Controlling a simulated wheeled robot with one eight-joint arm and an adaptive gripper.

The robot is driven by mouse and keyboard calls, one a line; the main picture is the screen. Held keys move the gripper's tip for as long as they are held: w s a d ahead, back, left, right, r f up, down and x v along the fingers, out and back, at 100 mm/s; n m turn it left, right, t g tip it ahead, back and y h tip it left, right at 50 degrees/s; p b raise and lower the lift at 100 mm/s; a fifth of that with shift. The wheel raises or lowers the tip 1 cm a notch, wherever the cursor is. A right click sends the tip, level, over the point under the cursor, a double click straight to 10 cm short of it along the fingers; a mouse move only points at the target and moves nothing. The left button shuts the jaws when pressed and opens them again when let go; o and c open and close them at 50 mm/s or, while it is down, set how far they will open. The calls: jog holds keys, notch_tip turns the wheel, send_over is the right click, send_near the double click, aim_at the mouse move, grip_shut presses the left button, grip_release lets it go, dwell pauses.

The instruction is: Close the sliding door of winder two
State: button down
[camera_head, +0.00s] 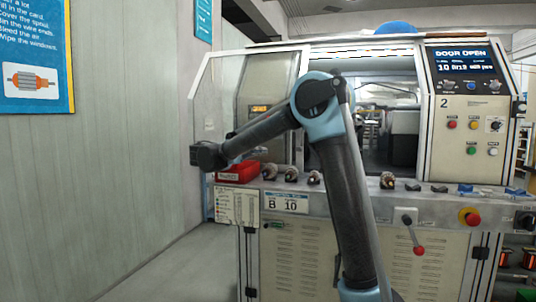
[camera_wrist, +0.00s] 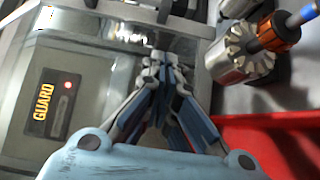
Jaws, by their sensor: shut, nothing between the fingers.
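Winder two (camera_head: 455,190), a pale cabinet marked 2, shows DOOR OPEN on its display (camera_head: 462,54). Its clear sliding door (camera_head: 214,95) stands to the left, reaching past the cabinet side, and the opening (camera_head: 390,95) shows the inside. My arm crosses in front of the door and opening.
A red tray (camera_head: 238,173) and several armatures (camera_head: 291,174) lie on the front ledge; the tray (camera_wrist: 275,145) and one armature (camera_wrist: 245,55) show close right of my gripper. A lever (camera_head: 408,220) and red stop button (camera_head: 472,218) stick out. A wall stands left.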

aim_at(286, 150)
jog(key=x, duration=0.7)
jog(key=shift+w+d, duration=0.1)
jog(key=shift+d, duration=0.2)
jog(key=shift+s+d, duration=0.15)
jog(key=shift+d, duration=0.95)
jog(key=shift+s+d, duration=0.1)
jog(key=shift+d, duration=1.05)
